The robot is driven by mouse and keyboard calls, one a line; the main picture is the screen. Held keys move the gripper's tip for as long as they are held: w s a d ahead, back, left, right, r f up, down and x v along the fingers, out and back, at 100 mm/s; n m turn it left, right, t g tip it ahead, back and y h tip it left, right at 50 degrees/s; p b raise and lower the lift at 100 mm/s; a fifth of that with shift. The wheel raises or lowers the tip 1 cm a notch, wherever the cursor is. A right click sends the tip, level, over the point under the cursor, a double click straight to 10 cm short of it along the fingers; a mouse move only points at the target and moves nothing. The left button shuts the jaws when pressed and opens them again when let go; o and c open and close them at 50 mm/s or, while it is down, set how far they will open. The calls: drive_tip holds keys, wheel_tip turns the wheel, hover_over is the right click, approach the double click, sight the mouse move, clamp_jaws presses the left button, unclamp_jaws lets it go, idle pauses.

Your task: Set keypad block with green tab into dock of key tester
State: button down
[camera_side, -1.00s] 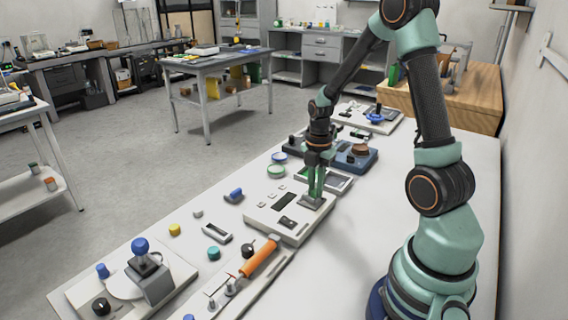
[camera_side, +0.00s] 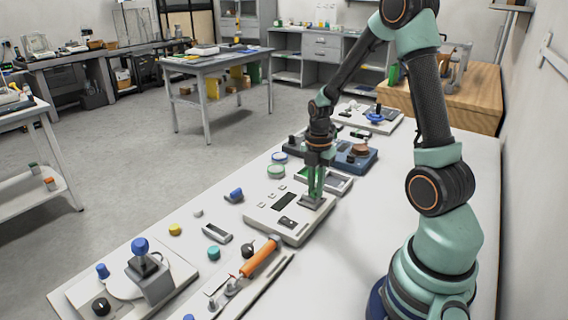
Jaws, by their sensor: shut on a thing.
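The key tester (camera_side: 262,222) is a pale panel box with a dark display and small buttons, on the long white table. My gripper (camera_side: 315,194) points down over the tester's far right end. It is shut on a flat grey keypad block (camera_side: 311,203), which lies at or just above the tester's top face. I cannot tell whether the block rests in the dock, because the block and fingers cover that spot. The green tab cannot be told apart from my green fingers.
A grey-rimmed tray (camera_side: 340,183) stands just behind my gripper. A blue scale (camera_side: 357,160) is farther back. In front are an orange-handled tool (camera_side: 260,257), a black knob (camera_side: 248,250) and a blue-knobbed device (camera_side: 150,275). The table's right side is clear.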

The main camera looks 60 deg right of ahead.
drive_tip(key=shift+f, duration=0.6)
drive_tip(key=c, duration=0.8)
unclamp_jaws()
wheel_tip(320, 180, up, 11)
drive_tip(key=s+a+r+m+t, duration=0.1)
drive_tip(key=a+r+m+t, duration=0.1)
drive_tip(key=a+m, duration=0.4)
drive_tip(key=s+a+r+m+t, duration=0.1)
drive_tip(key=a+r+m, duration=0.3)
drive_tip(key=a+m, duration=0.2)
drive_tip(key=s+a+r+m+t, duration=0.1)
drive_tip(key=a+r+m+t, duration=0.1)
drive_tip(key=a+m, duration=0.4)
drive_tip(key=shift+s+r+t, duration=0.2)
drive_tip(key=shift+r+t, duration=0.1)
drive_tip(key=shift+r, duration=0.25)
